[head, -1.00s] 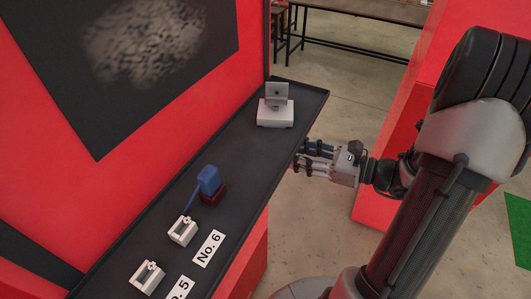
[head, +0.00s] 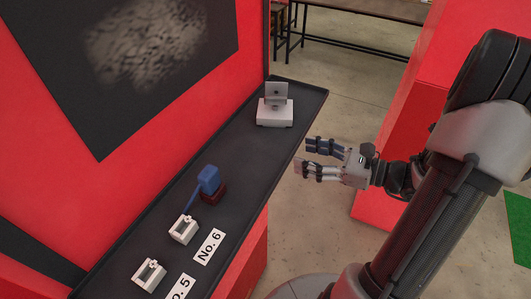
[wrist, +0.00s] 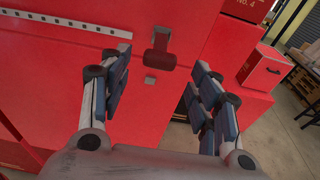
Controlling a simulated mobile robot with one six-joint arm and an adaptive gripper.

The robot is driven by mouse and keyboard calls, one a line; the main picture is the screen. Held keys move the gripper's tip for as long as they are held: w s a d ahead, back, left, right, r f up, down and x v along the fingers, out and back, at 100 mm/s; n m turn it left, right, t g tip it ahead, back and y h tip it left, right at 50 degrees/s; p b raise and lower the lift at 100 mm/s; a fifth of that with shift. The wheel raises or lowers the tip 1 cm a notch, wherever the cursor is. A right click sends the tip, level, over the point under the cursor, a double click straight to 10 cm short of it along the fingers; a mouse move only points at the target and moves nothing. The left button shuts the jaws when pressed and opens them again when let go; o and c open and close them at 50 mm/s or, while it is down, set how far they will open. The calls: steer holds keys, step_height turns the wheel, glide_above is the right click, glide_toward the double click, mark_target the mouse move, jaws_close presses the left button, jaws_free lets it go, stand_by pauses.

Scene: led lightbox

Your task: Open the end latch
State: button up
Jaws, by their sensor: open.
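In the wrist view, a dark red latch-like piece (wrist: 160,55) sticks out from a red panel, with an upright stem and a wider block below. I cannot tell for sure that it is the end latch. My gripper (wrist: 160,72) is open and empty, its dark-padded fingers on either side of that piece in the picture, with no contact visible. In the head view, my gripper (head: 308,157) hangs in free air right of the dark shelf, pointing left. The latch-like piece cannot be made out in the head view.
A small grey square (wrist: 150,80) and a white perforated strip (wrist: 70,23) are on the red panel. A red box (wrist: 265,68) stands right.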

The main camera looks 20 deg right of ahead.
steer(key=shift+s+d+r, duration=0.1)
steer(key=shift+s+d, duration=0.25)
steer(key=shift+s, duration=0.2)
steer(key=shift+d, duration=0.1)
steer(key=p+v, duration=0.1)
steer(key=v, duration=0.2)
steer(key=shift+s+d, duration=0.2)
steer(key=shift+s, duration=0.2)
